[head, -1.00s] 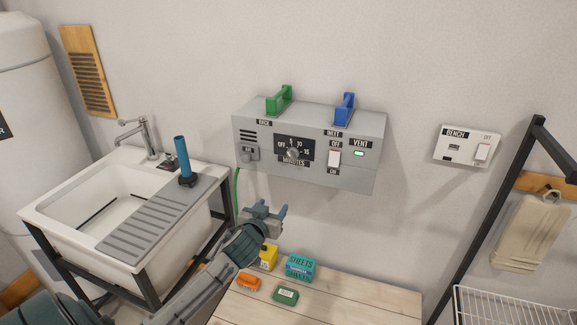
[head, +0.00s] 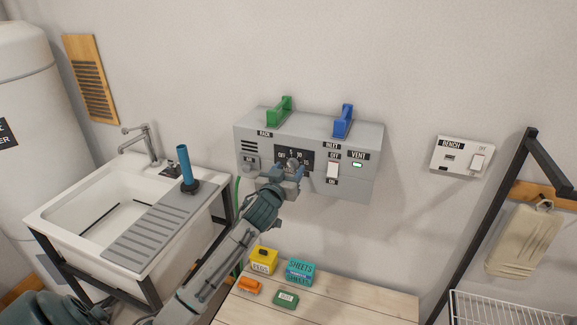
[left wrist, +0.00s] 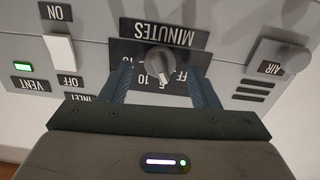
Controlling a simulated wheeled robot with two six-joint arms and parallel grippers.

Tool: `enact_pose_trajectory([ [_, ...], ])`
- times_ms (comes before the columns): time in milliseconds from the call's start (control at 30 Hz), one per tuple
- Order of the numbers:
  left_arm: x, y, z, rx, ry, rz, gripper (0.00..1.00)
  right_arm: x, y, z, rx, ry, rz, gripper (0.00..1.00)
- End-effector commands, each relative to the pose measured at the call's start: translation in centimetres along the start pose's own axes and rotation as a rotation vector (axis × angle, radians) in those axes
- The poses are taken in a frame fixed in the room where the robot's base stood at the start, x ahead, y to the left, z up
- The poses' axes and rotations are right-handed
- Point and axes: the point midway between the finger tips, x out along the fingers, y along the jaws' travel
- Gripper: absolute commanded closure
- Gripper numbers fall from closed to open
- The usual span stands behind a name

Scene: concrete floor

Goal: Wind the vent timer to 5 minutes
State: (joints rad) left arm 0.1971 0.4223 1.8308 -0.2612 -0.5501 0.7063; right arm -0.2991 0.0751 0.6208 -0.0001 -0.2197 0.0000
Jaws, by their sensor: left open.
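The vent timer is a dark dial plate marked OFF, 5, 10, 15 and MINUTES with a round grey knob (left wrist: 160,59), on the front of a grey wall box (head: 222,149). The plate (head: 281,151) is partly hidden by my gripper in the head view. My left gripper (head: 289,172) is at the dial. In the left wrist view, upside down, its open fingers (left wrist: 162,84) stand on either side of the knob, with gaps between. I cannot tell whether the fingertips touch the plate. The knob's exact setting is unclear. My right gripper is not in view.
The box also bears an inlet switch (head: 333,170), a lit green vent lamp (head: 357,165), an AIR knob (left wrist: 283,56), and green (head: 280,111) and blue (head: 343,121) handles on top. A wooden bench (head: 345,298) with small boxes is below; a sink (head: 75,214) is left.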

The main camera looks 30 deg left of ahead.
Motion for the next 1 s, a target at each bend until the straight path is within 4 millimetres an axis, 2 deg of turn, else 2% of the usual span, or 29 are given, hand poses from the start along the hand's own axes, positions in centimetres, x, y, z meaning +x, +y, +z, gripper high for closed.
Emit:
enact_pose_trajectory([
  [367,0.61,-0.01,0.08,0.001,-0.001,0.000,0.45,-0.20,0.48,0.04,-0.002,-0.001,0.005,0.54],
  [500,0.60,-0.01,0.07,0.001,-0.001,0.000,0.72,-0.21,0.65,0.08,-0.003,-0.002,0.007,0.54],
  [600,0.60,-0.01,0.07,0.001,-0.001,0.000,0.89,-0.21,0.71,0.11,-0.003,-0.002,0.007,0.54],
  [1000,0.59,-0.01,0.06,0.001,-0.001,0.000,0.89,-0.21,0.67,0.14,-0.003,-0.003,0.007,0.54],
])
